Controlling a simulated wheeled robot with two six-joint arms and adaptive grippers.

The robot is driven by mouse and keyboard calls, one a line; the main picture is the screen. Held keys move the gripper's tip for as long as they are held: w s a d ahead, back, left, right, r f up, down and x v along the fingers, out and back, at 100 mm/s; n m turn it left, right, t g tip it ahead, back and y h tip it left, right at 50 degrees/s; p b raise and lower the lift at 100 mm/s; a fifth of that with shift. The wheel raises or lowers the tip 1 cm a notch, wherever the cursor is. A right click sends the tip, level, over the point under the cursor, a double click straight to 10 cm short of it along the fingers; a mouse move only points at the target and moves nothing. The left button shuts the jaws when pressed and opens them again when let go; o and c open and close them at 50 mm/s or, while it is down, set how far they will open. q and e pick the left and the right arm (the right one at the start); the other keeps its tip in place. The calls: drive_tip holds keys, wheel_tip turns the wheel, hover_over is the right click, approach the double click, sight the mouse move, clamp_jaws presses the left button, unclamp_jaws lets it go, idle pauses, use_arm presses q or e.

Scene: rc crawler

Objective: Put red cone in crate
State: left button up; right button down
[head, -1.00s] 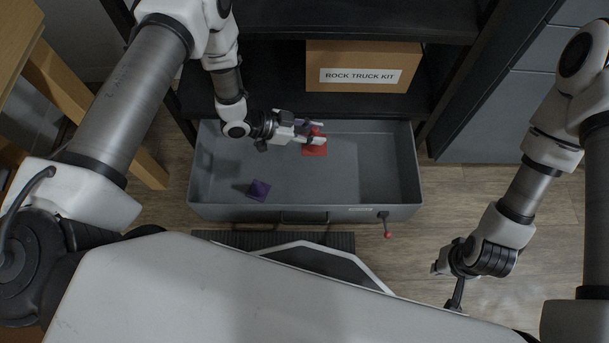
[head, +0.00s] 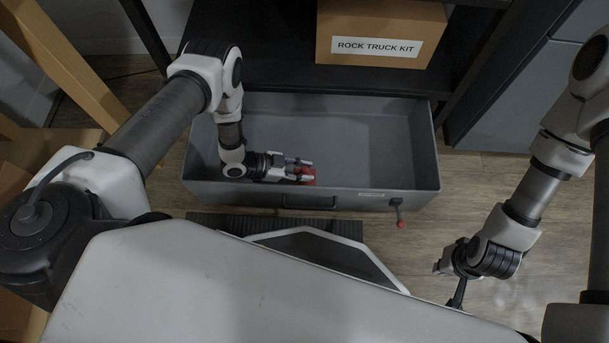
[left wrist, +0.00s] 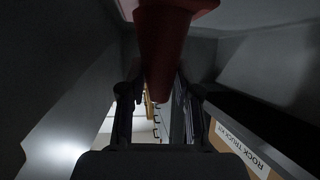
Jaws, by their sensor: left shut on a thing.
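The red cone (head: 309,175) is between the fingers of my left gripper (head: 301,171), low by the front wall of a grey open bin (head: 410,125). The gripper is shut on it. In the left wrist view the cone (left wrist: 164,50) fills the top middle, its narrow end toward the fingers and its wide base at the top edge. I cannot tell whether it touches the bin floor. The bin looks like the only crate-like container. My right gripper (head: 458,292) hangs outside the bin at the right, partly hidden by my body; its jaws are unclear.
A cardboard box labelled ROCK TRUCK KIT (head: 380,32) stands on the dark shelf (head: 270,60) behind the bin. A red-knobbed lever (head: 400,212) sticks out from the bin's front right. The bin's middle and right are empty. A wooden frame (head: 60,62) stands at left.

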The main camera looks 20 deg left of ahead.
use_arm(q)
wheel_tip(320, 180, down, 3)
drive_tip(key=shift+f+b, duration=0.15)
drive_tip(key=shift+b, duration=0.55)
drive_tip(key=shift+c, duration=0.4)
drive_tip(key=o, duration=1)
